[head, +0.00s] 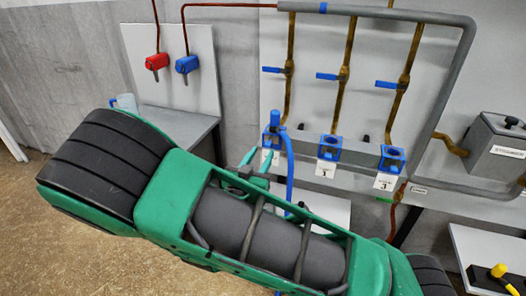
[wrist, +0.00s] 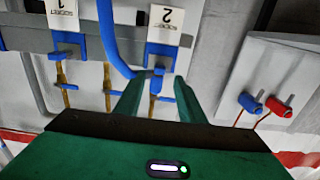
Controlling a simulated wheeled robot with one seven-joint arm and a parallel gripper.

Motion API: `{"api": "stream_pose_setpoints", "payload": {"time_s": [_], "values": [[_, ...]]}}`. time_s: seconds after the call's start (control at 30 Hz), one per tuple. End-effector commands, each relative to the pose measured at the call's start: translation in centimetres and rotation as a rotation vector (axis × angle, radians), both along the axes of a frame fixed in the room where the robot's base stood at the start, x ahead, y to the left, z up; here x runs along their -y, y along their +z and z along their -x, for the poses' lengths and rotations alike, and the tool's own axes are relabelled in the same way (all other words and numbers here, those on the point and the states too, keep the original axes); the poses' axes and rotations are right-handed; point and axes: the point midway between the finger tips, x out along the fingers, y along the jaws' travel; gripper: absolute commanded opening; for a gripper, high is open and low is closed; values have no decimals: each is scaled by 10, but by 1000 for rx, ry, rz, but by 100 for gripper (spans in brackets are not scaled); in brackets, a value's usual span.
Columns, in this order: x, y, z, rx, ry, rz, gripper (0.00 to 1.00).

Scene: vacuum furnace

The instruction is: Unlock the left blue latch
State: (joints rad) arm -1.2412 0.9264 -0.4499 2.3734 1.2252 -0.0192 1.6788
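The leftmost blue latch (head: 274,122) sits on the left end of the grey rail, with a blue hose (head: 290,170) curving down from it. In the wrist view the blue latch (wrist: 158,72) is at the socket labelled 2, and the hose runs off to the left. My gripper (wrist: 158,84) is open, its two green fingers apart on either side of the latch in that view. Whether they touch it is not clear. In the head view my gripper (head: 257,160) is just below and left of the latch, partly hidden by my green arm.
Blue sockets 1 (head: 330,148) and 3 (head: 392,159) are to the right on the rail. Blue valve handles (head: 328,76) sit on the yellow pipes above. A red handle (head: 157,62) and a blue handle (head: 187,64) are on the left panel. A grey pipe (head: 450,80) frames the right.

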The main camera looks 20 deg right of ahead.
Motion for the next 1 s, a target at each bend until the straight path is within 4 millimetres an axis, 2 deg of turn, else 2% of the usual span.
{"api": "stream_pose_setpoints", "payload": {"time_s": [0.2, 0.4, 0.9, 1.0], "values": [[-24, -1, 31, -1, 4, 0, 36], [-35, 0, 46, -1, 3, 1, 36], [-36, 0, 49, -1, 0, 0, 36], [-27, 0, 49, -19, -28, -5, 36]]}}
